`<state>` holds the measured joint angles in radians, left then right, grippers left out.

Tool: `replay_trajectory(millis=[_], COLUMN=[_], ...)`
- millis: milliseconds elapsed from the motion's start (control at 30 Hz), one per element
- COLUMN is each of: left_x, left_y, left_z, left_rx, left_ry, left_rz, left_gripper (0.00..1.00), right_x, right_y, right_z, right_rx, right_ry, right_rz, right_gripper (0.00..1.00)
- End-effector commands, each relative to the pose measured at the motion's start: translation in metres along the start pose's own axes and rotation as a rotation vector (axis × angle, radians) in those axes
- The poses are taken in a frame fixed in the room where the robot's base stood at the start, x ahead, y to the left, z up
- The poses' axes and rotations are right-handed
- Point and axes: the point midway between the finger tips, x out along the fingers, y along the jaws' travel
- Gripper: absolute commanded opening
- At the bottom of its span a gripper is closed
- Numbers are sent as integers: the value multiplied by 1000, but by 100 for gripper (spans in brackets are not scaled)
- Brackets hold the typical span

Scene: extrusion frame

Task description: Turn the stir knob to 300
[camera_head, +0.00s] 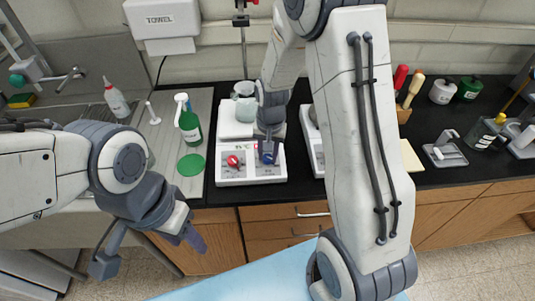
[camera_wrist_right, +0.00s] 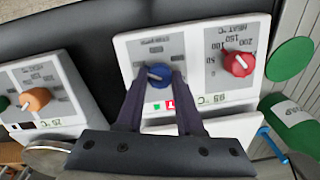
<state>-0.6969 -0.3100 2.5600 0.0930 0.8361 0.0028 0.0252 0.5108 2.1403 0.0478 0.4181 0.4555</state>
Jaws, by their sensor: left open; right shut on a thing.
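The hotplate also stands on the black counter in the head view (camera_head: 236,178), with the blue knob mostly hidden there by my gripper. My right gripper (camera_wrist_right: 156,88) is shut on the blue knob, one finger on each side. My left gripper (camera_head: 194,238) is open and empty in front of the cabinets, well away from the hotplate.
A red heat knob (camera_wrist_right: 238,63) sits beside the blue one. A second hotplate (camera_wrist_right: 45,88) with an orange knob stands close by. A green bottle (camera_head: 190,122) and a green disc (camera_head: 191,165) are left of the hotplate. The sink area lies further left.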

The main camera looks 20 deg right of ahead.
Motion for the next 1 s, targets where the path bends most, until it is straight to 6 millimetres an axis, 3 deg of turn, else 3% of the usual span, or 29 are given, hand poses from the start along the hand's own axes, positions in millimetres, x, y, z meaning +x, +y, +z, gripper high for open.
replay_trajectory(millis=[467,500,567,600,1000], left_x=[0,0,0,0,2], left_y=[0,0,0,0,0], left_z=[0,0,0,0,0], left_rx=[0,0,0,0,0], left_ry=[0,0,0,0,0], left_rz=[0,0,0,0,0], left_gripper=[50,50,50,50,50], right_x=[0,0,0,0,-8], right_y=[0,0,0,0,0], right_z=[0,0,0,0,-1], right_rx=[15,15,14,14,14], right_ry=[0,0,0,0,4], right_rz=[-2,-2,-2,-2,-5], right_gripper=[0,40,63,66,66])
